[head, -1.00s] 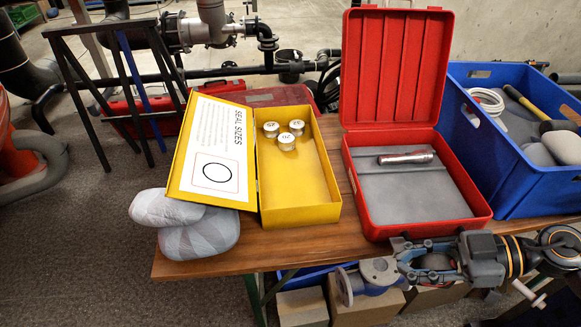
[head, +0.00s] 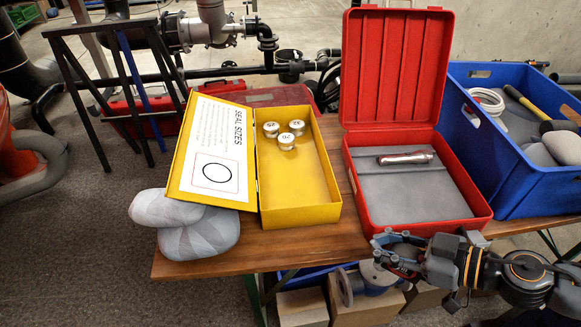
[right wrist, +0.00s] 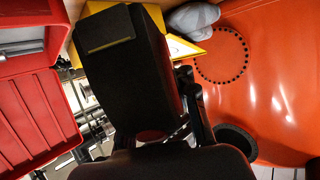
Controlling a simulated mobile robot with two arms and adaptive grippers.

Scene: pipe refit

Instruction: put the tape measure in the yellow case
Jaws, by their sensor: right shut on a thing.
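The yellow case (head: 300,216) stands open on the wooden table, its lid with the seal-size sheet leaning to the left. Several silver round pieces lie at its back, and its front floor is bare. My right gripper (head: 388,257) is in front of the table edge, below the red case and to the right of the yellow case. It is shut on a small dark thing with red on it (head: 404,273), seemingly the tape measure, mostly hidden by the fingers. In the right wrist view a corner of the yellow case (right wrist: 182,48) shows behind dark gripper parts. My left gripper is not in view.
An open red case (head: 418,207) holding a silver cylinder (head: 405,158) stands right of the yellow case. A blue crate (head: 540,190) with tools is farther right. The red lid stands upright.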

